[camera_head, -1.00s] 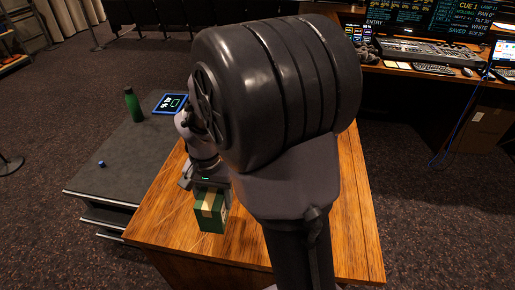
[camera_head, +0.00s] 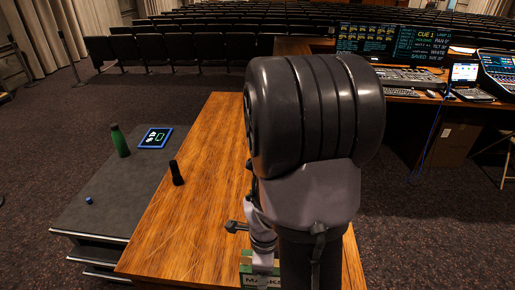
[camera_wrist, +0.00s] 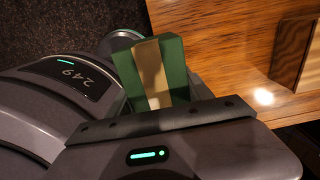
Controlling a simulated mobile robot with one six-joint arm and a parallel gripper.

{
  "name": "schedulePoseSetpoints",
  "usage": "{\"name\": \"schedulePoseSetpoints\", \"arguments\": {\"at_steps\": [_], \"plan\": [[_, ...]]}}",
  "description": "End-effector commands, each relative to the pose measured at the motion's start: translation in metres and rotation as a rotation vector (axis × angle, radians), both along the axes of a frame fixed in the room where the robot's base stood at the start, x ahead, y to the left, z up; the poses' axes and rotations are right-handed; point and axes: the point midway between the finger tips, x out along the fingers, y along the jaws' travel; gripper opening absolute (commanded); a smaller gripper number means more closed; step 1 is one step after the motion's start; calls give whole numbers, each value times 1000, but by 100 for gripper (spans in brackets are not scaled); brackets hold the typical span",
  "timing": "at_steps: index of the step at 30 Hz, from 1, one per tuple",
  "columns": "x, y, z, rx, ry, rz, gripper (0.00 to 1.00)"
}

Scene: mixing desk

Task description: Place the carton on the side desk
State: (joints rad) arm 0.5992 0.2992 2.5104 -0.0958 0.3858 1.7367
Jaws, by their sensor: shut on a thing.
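The carton is a green box with a tan tape strip. It shows at the bottom edge of the head view (camera_head: 262,282), partly cut off, with white lettering on its face. It also shows in the wrist view (camera_wrist: 178,68). My gripper (camera_head: 263,264) is shut on it, and my arm hides part of this area. A wooden desk (camera_head: 205,195) lies beneath and beside my arm. A lower grey-topped desk (camera_head: 115,200) stands to its left. I cannot tell from the head view how high the carton is above the wood.
A green bottle (camera_head: 120,140), a blue-framed tablet (camera_head: 155,138) and a small blue item (camera_head: 89,200) are on the grey top. A black cylinder (camera_head: 176,173) stands on the wooden desk. A console desk with screens (camera_head: 393,43) is at back right. The far wooden surface is clear.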

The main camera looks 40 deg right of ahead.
Motion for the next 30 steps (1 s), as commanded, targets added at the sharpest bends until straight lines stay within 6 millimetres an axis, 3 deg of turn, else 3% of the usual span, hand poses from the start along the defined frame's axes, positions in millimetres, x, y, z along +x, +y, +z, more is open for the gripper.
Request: {"name": "schedulePoseSetpoints", "arguments": {"at_steps": [4,7,18,21,24,30], "plan": [[-9,6,-2,0,-1,-1,15],[0,1,-5,-2,-3,1,15],[105,-61,-17,-2,-3,1,15],[122,-71,-19,-1,-2,1,15],[129,-75,-22,-1,-2,2,15],[129,-75,-56,0,0,1,15]]}}
